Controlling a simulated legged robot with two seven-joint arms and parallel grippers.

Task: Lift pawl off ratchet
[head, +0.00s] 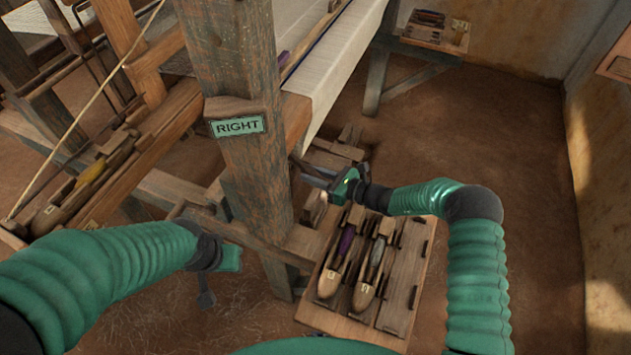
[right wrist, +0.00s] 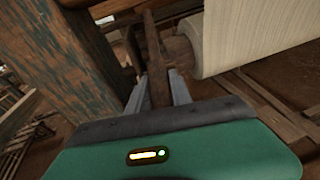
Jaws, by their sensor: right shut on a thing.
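My right gripper (head: 318,172) is beside the loom's right post, below the cloth roll. In the right wrist view its two grey fingers (right wrist: 158,92) are closed around a dark, rusty upright bar (right wrist: 155,62), which looks like the pawl. The bar stands just left of the round wooden end of the cloth beam (right wrist: 180,55). I cannot make out the ratchet's teeth or whether the bar touches them. My left gripper (head: 228,260) is at the lower left, in front of the loom; its fingers are not clear.
A wooden post (head: 245,170) with a RIGHT sign (head: 237,126) stands left of the right gripper. White cloth (head: 335,60) hangs behind it. A tray (head: 405,275) with shuttles (head: 340,265) lies below the right arm. Bare floor (head: 510,190) is free to the right.

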